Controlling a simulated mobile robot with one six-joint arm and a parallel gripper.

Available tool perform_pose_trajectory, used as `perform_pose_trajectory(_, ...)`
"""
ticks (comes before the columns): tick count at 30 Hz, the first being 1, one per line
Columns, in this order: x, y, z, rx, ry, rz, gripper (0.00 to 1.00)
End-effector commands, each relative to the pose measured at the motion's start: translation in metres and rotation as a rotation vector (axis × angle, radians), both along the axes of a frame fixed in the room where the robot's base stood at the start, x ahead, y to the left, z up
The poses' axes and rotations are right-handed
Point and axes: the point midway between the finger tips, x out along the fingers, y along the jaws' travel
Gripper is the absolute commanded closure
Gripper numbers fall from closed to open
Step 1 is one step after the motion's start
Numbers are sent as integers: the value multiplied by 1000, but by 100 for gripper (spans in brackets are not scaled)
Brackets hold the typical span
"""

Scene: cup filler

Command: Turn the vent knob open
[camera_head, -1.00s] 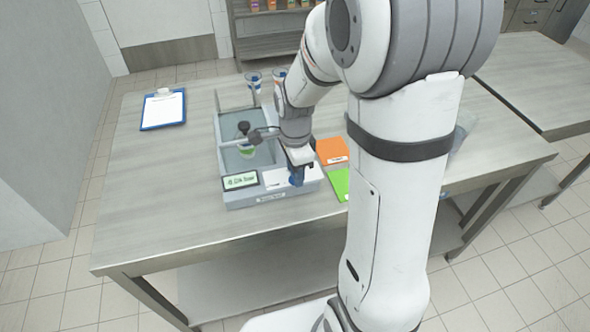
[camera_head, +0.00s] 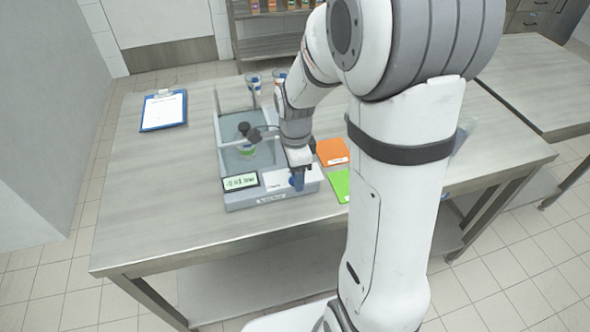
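The grey cup filler machine (camera_head: 230,160) stands on the table. A small lit display (camera_head: 240,181) is on its front left. A cup with green on it (camera_head: 247,149) sits inside, under a dark round part (camera_head: 243,128). My gripper (camera_head: 298,184) points down at the front right of the machine, at a blue part that looks like the vent knob (camera_head: 292,181). The fingers and the arm cover most of that part. I cannot tell whether the fingers are closed on it.
An orange card (camera_head: 332,151) and a green card (camera_head: 340,184) lie right of the machine. A clipboard (camera_head: 163,110) lies at the left. Cups (camera_head: 253,79) stand behind the machine. The table (camera_head: 150,215) is clear at the front left.

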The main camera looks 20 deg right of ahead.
Motion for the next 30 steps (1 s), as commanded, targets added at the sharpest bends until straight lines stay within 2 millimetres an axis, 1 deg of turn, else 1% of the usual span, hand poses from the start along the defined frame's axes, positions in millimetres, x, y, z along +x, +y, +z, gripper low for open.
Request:
perform_pose_trajectory(7,0,0,0,0,1,1,36)
perform_pose_trajectory(10,0,0,4,0,0,1,36)
perform_pose_trajectory(14,1,0,22,0,-5,1,36)
perform_pose_trajectory(18,1,0,47,0,-5,1,36)
perform_pose_trajectory(22,1,0,66,0,-3,0,36)
perform_pose_trajectory(25,0,0,74,0,-2,0,36)
perform_pose_trajectory(30,0,0,78,0,2,0,36)
